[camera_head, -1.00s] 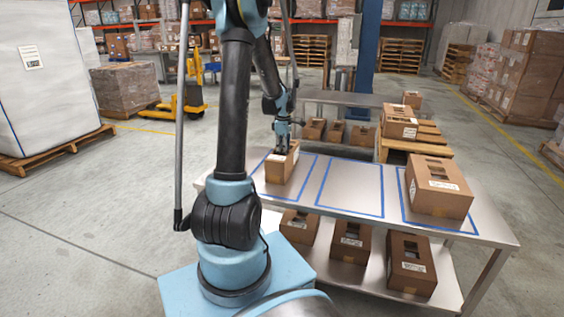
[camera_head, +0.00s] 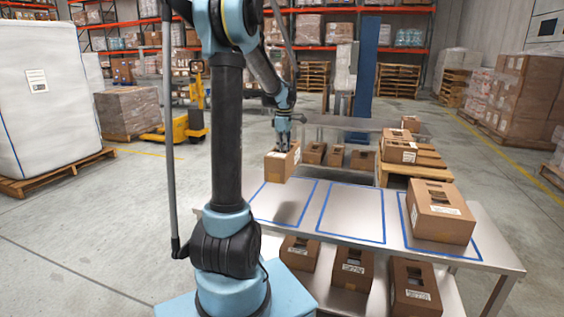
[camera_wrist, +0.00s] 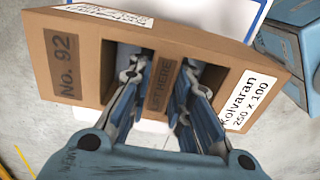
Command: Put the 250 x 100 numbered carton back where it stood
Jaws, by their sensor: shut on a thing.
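The numbered carton (camera_wrist: 66,66), printed "No. 92" and "Kolvaran 250 x 100", fills much of the wrist view. My gripper (camera_wrist: 160,82) reaches into its two top openings and is shut on the strip marked "LIFT HERE" between them. In the head view the carton (camera_head: 279,166) hangs from my gripper (camera_head: 283,146) above the far left part of the steel table (camera_head: 400,236). A shadow lies on the table below and to its right. Blue tape outlines a left bay (camera_head: 255,211), an empty middle bay (camera_head: 350,213) and a right bay on the tabletop.
Another carton (camera_head: 438,213) stands in the right bay. Several cartons, including one at the left (camera_head: 300,251), stand on the shelf below. A pallet stack (camera_head: 400,151) and a lower bench with cartons (camera_head: 314,153) stand behind the table.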

